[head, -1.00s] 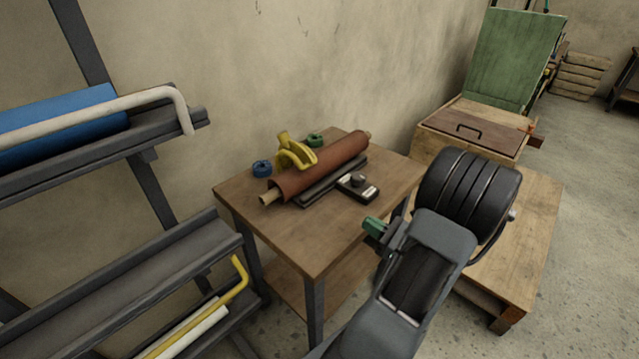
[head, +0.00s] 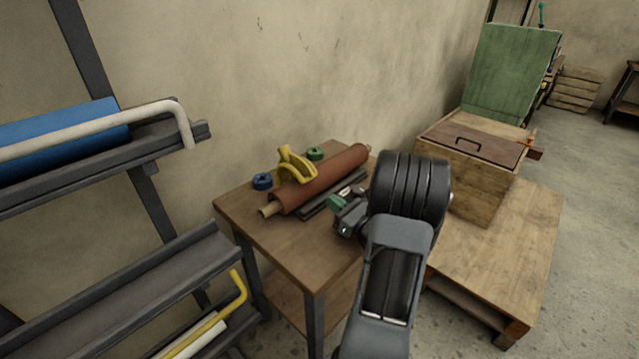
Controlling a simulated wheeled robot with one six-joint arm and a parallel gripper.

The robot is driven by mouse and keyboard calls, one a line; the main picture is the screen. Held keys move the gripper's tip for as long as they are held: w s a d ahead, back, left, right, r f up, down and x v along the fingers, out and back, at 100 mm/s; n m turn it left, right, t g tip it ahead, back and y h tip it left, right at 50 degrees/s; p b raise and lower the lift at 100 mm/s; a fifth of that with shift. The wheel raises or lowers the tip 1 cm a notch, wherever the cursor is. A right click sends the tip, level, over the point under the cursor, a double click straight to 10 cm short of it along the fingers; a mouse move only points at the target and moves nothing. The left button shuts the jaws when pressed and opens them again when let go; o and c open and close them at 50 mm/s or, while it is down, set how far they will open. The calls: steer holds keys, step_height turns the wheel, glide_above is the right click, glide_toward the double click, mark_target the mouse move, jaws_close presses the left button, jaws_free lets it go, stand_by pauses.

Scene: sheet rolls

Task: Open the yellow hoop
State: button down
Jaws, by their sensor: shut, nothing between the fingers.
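The yellow hoop (head: 242,290) is a bent yellow bar on the lower part of the dark rack at the lower left. It runs along a white roll (head: 205,340), and its bent end stands up at the right. The bottom of the frame cuts off the rest of the hoop. My gripper (head: 335,204), with a green tip, is over the right part of the wooden table, well to the right of the hoop and apart from it. It looks shut and empty; my own arm partly hides it.
A white hoop (head: 150,107) lies along a blue roll (head: 70,130) on the upper shelf. The table (head: 270,232) holds a brown roll (head: 325,178), a yellow tool (head: 295,165) and small tape rolls. A wooden crate (head: 470,180) stands at the right.

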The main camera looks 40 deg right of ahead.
mark_target(311, 176)
steer(key=x, duration=0.3)
steer(key=shift+w+a, duration=0.1)
steer(key=shift+w, duration=0.1)
steer(key=shift+w+a+r+p, duration=0.1)
steer(key=shift+w+r+p, duration=0.05)
steer(key=shift+w+r, duration=0.35)
steer(key=shift+w+r+p, duration=0.1)
steer(key=shift+w+r, duration=0.15)
steer(key=shift+r, duration=0.4)
steer(key=shift+w+a+r+p, duration=0.1)
steer(key=shift+w+r+p, duration=0.05)
steer(key=shift+w+r, duration=0.35)
steer(key=shift+s+r, duration=0.1)
